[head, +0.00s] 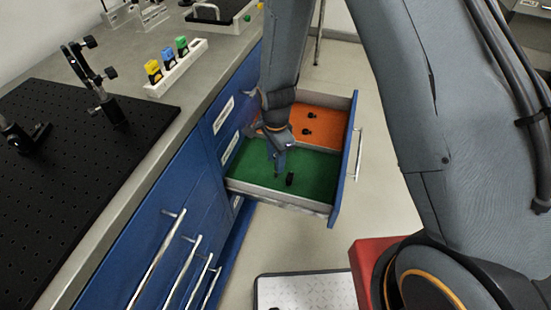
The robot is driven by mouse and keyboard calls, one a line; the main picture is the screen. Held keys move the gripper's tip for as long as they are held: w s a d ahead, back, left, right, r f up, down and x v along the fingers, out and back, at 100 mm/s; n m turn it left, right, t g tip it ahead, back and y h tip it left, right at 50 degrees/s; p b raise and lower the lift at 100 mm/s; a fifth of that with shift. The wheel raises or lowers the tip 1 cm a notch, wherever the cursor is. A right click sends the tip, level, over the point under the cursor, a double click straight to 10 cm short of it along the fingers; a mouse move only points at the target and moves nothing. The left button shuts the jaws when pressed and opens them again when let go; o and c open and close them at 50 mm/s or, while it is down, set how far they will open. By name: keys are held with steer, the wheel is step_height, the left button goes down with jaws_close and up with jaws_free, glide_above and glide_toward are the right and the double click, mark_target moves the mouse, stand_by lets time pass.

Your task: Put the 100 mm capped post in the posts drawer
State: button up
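The open drawer (332,208) pulls out from the blue bench and has a green-floored front part and an orange-floored back part. A small black post-like piece (290,179) is in the green part; its length and any cap are too small to make out. My gripper (279,170) points down into the green part, just left of the black piece and apparently apart from it. Its fingertips are small and dark here, so I cannot tell whether they are open or shut. The drawer labels are not readable.
Two small black pieces (309,123) lie on the orange floor. A white rack (178,68) with yellow, blue and green capped items stands on the bench, near a black breadboard (75,165) with post mounts. The drawer's front panel and handle (359,155) stick out over the floor.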

step_height(320, 180, up, 12)
steer(key=s+d+r+n, duration=0.5)
steer(key=s+d+n, duration=0.1)
steer(key=s+d, duration=0.1)
steer(key=s+d+r+n, duration=0.5)
steer(key=s+d+n, duration=0.1)
steer(key=d, duration=0.3)
steer(key=shift+s+d+n+b, duration=0.2)
steer(key=shift+s+n+b, duration=0.2)
steer(key=shift+s, duration=0.5)
steer(key=shift+r, duration=0.15)
